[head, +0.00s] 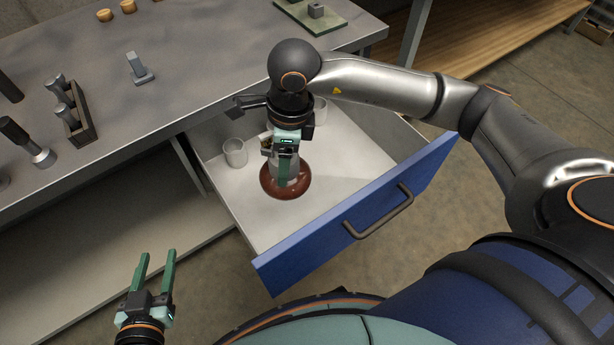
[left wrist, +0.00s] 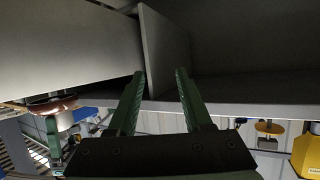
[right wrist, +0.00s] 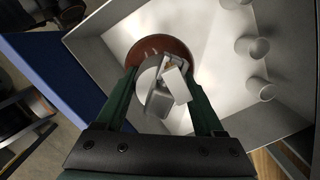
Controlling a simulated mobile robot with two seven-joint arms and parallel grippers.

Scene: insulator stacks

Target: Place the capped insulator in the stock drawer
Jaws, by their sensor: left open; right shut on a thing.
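The capped insulator (head: 287,181) has a reddish-brown disc and a grey metal cap. It is inside the open stock drawer (head: 335,205), near the drawer's middle, and looks upright. My right gripper (head: 285,165) comes down from above and is shut on the insulator's cap. In the right wrist view the brown disc (right wrist: 178,46) shows beyond the cap (right wrist: 163,85), which is between the fingers. Whether the disc touches the drawer floor I cannot tell. My left gripper (head: 155,272) is open and empty, low at the left, outside the drawer.
Several pale cups stand in the drawer, one (head: 235,152) left of the insulator. The blue drawer front (head: 360,215) with its dark handle (head: 380,212) faces me. The workbench (head: 190,60) above holds metal fittings, a dark holder (head: 75,118) and a green board (head: 310,14).

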